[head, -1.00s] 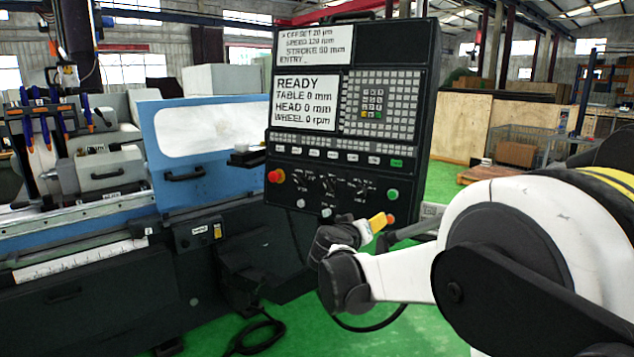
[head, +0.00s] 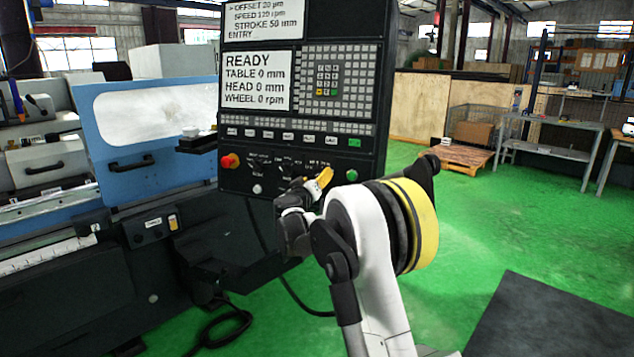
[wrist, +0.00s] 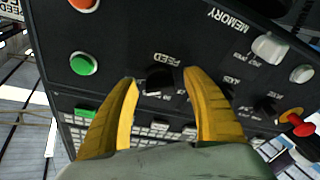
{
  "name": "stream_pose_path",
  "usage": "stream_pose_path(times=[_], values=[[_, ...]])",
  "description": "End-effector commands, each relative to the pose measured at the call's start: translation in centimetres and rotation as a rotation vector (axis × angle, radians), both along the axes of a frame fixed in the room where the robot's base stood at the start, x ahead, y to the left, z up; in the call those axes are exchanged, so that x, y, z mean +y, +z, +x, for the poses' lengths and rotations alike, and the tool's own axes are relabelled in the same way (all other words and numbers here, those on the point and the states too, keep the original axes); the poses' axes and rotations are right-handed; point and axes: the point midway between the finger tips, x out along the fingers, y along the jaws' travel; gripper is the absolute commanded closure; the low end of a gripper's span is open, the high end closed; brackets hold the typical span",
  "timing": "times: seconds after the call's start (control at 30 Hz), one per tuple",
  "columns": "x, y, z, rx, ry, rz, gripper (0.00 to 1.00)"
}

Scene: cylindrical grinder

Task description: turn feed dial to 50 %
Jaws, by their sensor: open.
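The feed dial (wrist: 158,79) is a small black knob on the dark control panel (wrist: 215,60), beside its FEED label in the wrist view. My gripper (wrist: 161,77) is open, with one yellow finger on either side of the dial. Whether the fingers touch the panel or the dial, I cannot tell. In the head view, my gripper (head: 322,178) is at the panel's lower edge, and the dial's exact setting is not readable. The panel screen (head: 257,81) reads READY, with table and head at 0 mm and wheel at 0 rpm.
A green button (wrist: 83,64) sits beside the dial, and an orange-red button is above it in the wrist view. A red emergency stop (head: 230,161) is at the panel's left. The blue grinder door (head: 150,125) stands left. Green floor to the right is mostly open.

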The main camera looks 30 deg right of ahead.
Motion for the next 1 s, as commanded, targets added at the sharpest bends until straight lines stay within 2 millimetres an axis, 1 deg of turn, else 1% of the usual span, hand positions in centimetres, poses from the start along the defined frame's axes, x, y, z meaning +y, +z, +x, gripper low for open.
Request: stream_pose_path(times=[0.1,0.37,0.4,0.47,0.5,0.57,0.83,1.0], values=[[-0.57,-0.05,0.54,0.0,-0.001,0.0,0.42],[-0.63,0.06,0.65,0.0,0.0,0.0,0.42],[-0.64,0.06,0.65,0.0,0.0,0.0,0.47],[-0.62,0.05,0.65,0.0,0.0,0.0,0.65],[-0.62,0.05,0.65,0.0,0.0,0.0,0.77],[-0.61,0.06,0.65,0.0,0.0,0.0,0.95],[-0.62,0.11,0.64,0.01,0.003,-0.009,0.95],[-0.65,0.22,0.63,0.052,0.014,-0.046,0.95]])
